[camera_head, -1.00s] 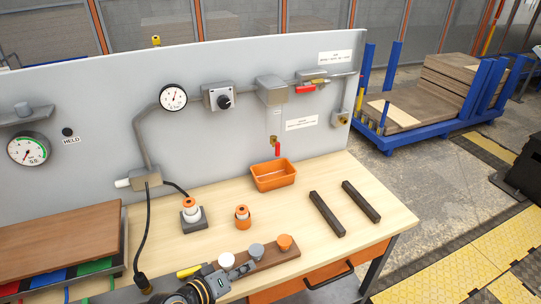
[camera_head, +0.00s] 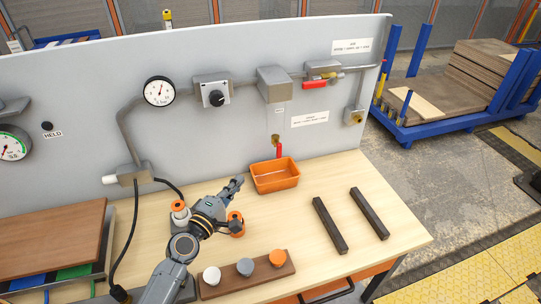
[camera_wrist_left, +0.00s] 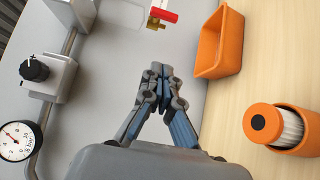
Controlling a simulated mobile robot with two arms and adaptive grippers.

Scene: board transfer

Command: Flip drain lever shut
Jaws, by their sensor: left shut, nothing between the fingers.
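The drain valve is a small brass tap with a red lever (camera_head: 279,151) low on the grey panel, just above an orange bin (camera_head: 277,187). The lever hangs down along the panel. My left gripper (camera_head: 238,183) is shut and empty, left of the bin and apart from the lever. Its closed fingertips (camera_wrist_left: 157,72) show in the wrist view, pointing towards the panel. My right gripper is out of view.
An orange-and-white cylinder (camera_wrist_left: 285,127) stands close beside my left gripper. A second red lever (camera_head: 315,85) is higher on the panel's pipe. A knob box (camera_head: 213,92) and gauge (camera_head: 159,91) are further left. Two dark bars (camera_head: 330,226) lie right of the bin.

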